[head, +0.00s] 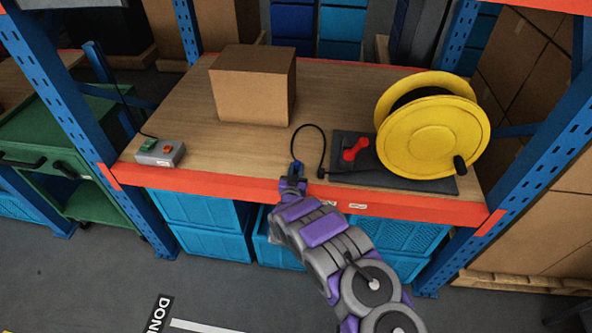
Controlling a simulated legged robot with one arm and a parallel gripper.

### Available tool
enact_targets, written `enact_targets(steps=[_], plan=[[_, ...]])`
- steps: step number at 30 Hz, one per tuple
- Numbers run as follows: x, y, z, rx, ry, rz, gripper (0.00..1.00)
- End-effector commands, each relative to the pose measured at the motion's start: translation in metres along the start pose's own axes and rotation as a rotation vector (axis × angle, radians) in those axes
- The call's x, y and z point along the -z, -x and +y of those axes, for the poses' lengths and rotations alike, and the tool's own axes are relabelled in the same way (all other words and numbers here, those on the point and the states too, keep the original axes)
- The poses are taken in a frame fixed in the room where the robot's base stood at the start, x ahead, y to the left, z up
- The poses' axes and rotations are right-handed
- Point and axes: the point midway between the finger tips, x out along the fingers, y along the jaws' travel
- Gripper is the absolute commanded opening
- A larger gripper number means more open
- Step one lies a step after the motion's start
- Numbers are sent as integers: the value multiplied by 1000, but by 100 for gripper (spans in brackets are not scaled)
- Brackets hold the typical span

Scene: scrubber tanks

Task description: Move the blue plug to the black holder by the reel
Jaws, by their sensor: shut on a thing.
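My gripper (293,178) is shut on the blue plug (297,167) near the front edge of the workbench, left of the reel. The gripper hides much of the plug. A thin black cable arcs up from the plug and comes down on the right at a small black piece (321,173) beside the reel's dark base plate. I cannot tell whether this piece is the black holder. The yellow reel (432,137) stands on the base plate (348,173) at the bench's right side.
A red fitting (355,149) sits on the plate left of the reel. A cardboard box (253,85) stands further back. A grey button box (159,152) is at the front left. Blue uprights (68,97) flank the wooden bench top, which is clear between the boxes (215,150).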

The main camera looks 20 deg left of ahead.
Motion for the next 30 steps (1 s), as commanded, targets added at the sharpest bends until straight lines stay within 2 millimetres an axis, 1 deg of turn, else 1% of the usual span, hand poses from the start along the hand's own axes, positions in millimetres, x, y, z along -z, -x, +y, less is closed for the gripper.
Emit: enact_targets(steps=[19, 20, 28, 29, 30], plan=[[-17, 0, 0, 0, 0, -1, 0], [-17, 0, 0, 0, 0, -1, 26], [-16, 0, 0, 0, 0, 0, 52], [-16, 0, 0, 0, 0, -1, 55], [-16, 0, 0, 0, 0, 0, 55]])
